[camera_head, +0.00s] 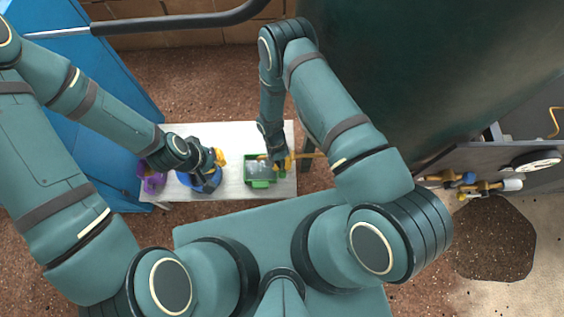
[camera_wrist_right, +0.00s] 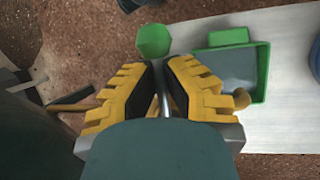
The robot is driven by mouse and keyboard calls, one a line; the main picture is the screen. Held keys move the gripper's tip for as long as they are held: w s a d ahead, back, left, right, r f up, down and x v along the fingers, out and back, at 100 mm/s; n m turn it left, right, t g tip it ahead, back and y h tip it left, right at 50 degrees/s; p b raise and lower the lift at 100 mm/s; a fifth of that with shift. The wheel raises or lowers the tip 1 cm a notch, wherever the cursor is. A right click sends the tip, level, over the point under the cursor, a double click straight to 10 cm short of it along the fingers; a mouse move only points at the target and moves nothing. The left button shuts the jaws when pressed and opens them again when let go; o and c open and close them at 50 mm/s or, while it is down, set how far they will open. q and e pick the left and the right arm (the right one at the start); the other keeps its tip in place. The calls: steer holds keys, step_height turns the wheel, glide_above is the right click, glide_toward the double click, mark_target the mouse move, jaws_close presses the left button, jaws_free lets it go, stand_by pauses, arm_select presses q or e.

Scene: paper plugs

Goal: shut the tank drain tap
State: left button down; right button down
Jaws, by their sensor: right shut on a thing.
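The large dark green tank (camera_head: 440,60) fills the upper right of the head view. Brass fittings sit at the right: one has a blue part (camera_head: 469,178), another a white end (camera_head: 512,184). I cannot tell which is the drain tap. My right gripper (camera_head: 281,160) is over the white table, well left of these fittings.
The white table (camera_head: 231,186) holds the blue bowl (camera_head: 204,182), a purple container (camera_head: 153,182) and a green tray (camera_head: 262,183) with grey contents. A blue cabinet (camera_head: 70,130) stands left. A dark patch (camera_head: 500,245) marks the right floor.

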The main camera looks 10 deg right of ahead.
steer(key=c, duration=1)
jaws_free()
steer(key=shift+a, duration=0.1)
steer(key=v, duration=1.2)
